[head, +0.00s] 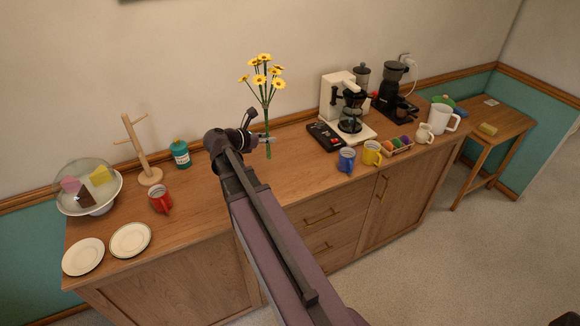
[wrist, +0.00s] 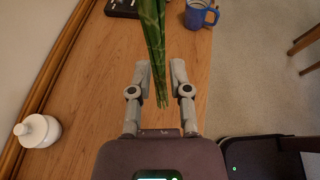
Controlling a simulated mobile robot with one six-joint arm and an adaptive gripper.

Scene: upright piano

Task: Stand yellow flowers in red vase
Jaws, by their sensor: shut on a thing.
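The yellow flowers (head: 264,76) are a bunch with long green stems, upright above the wooden sideboard in the head view. My gripper (head: 267,139) is shut on the lower part of the stems. In the wrist view the green stems (wrist: 154,45) run between the two fingers of my gripper (wrist: 159,80), and their cut ends point toward the palm. The blossoms are outside the wrist view. I see no red vase in either view; a red mug (head: 160,199) stands on the sideboard at the left.
The sideboard top (head: 225,205) also holds a mug tree (head: 143,155), teal jar (head: 180,153), cake stand (head: 88,190), two plates (head: 130,240), black device (head: 325,136), coffee maker (head: 348,112), blue mug (head: 347,159) and yellow mug (head: 372,153). A white rounded thing (wrist: 38,131) stands near the wall.

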